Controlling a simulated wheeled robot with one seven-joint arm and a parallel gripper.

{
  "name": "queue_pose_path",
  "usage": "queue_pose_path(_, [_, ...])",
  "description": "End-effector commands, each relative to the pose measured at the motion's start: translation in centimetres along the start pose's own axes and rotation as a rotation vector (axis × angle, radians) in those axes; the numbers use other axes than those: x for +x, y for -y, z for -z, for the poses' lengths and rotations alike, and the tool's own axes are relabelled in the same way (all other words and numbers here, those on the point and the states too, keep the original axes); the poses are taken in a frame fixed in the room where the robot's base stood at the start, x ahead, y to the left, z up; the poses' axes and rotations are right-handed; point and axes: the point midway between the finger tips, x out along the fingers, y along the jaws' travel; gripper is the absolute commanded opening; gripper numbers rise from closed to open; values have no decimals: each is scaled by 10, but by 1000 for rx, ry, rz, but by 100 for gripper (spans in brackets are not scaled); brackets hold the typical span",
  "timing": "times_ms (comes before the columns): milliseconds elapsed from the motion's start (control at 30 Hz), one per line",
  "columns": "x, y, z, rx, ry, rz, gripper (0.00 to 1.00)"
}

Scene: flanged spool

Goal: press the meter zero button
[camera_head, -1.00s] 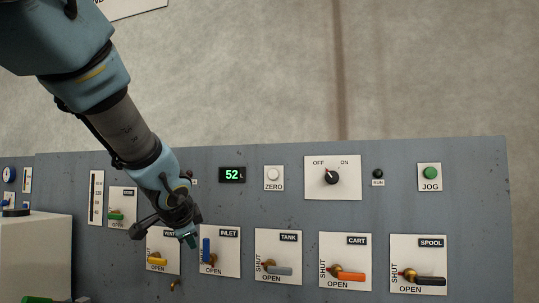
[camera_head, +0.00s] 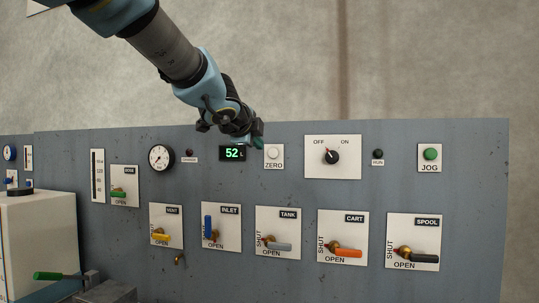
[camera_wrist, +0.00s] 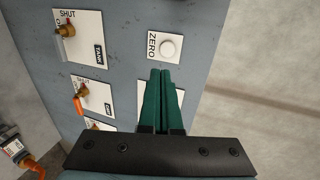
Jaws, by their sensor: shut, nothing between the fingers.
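The white round zero button (camera_head: 273,152) sits on a pale plate marked ZERO on the grey panel. In the wrist view the zero button (camera_wrist: 168,49) is just beyond my fingertips. My gripper (camera_head: 258,143) is just left of the button in the head view, partly over the meter's top edge. Its green fingers (camera_wrist: 160,73) are together and empty. A gap shows between the fingertips and the button in the wrist view; I cannot tell the depth. The meter display (camera_head: 232,153) reads 52 L in green digits.
To the right are an OFF/ON knob (camera_head: 332,156) and a green JOG button (camera_head: 430,153). Below is a row of lever valves, including INLET (camera_head: 208,228), TANK (camera_head: 280,246), CART (camera_head: 349,253) and SPOOL (camera_head: 426,254). A round gauge (camera_head: 161,158) is at left.

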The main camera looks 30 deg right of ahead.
Motion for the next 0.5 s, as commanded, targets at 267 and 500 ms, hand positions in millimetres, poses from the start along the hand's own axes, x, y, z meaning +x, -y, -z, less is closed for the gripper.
queue_pose_path(267, [61, -5, 0, -2, -1, -2, 0])
queue_pose_path(500, [99, 7, 0, -2, -1, -1, 0])
